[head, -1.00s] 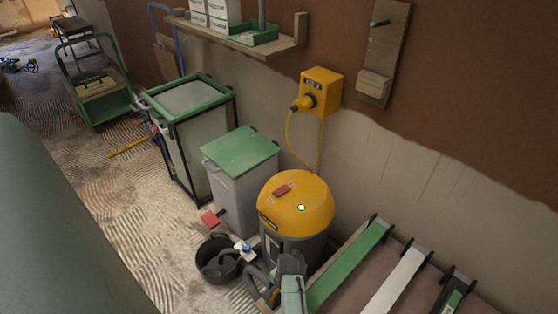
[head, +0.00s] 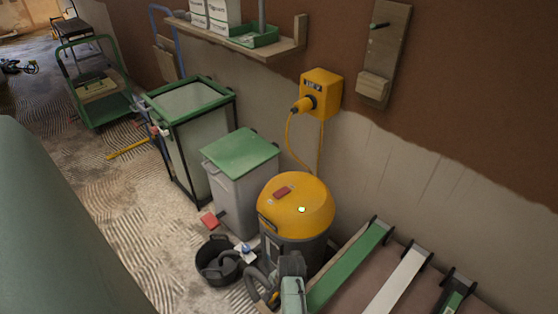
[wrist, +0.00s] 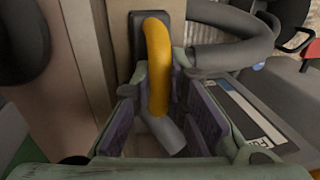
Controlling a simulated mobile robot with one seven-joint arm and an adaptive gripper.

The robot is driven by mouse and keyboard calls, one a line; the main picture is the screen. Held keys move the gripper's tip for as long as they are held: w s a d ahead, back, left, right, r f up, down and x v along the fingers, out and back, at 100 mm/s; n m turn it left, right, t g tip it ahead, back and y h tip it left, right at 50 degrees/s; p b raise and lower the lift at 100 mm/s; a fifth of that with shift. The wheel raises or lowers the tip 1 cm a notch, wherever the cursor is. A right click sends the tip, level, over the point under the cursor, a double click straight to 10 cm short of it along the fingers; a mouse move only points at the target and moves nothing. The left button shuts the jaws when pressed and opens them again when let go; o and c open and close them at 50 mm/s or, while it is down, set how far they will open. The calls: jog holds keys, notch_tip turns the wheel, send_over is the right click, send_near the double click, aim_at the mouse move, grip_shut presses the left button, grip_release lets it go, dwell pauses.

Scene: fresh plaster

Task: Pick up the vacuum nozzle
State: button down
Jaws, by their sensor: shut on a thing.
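The vacuum nozzle (wrist: 158,68) shows in the wrist view as a bent yellow tube with a grey end below it. It stands between the purple pads of my gripper (wrist: 160,95), which is shut on it. In the head view my gripper (head: 291,268) is at the bottom centre, in front of the vacuum (head: 296,205) with its yellow lid and dark body. A bit of the yellow nozzle (head: 272,298) shows just left of my gripper; the rest is hidden. A grey hose (wrist: 235,52) curves beside the nozzle.
A black bucket (head: 203,272) stands left of the vacuum. A grey bin with a green lid (head: 240,152) is behind it. A rack with green and white boards (head: 395,282) lies close on the right. A yellow socket box (head: 322,90) is on the wall. Free floor lies left.

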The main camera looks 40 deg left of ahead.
jog(key=shift+r, duration=0.1)
jog(key=shift+r, duration=0.55)
notch_tip(320, 180, up, 2)
jog(key=shift+w+r+b, duration=0.1)
jog(key=shift+r+b, duration=0.1)
jog(key=shift+b, duration=0.2)
jog(key=s+a+r+b, duration=0.1)
jog(key=s+b, duration=0.1)
jog(key=s, duration=1.4)
jog(key=shift+a+r, duration=0.15)
jog(key=shift+r, duration=0.05)
jog(key=c, duration=2.2)
grip_release()
grip_shut()
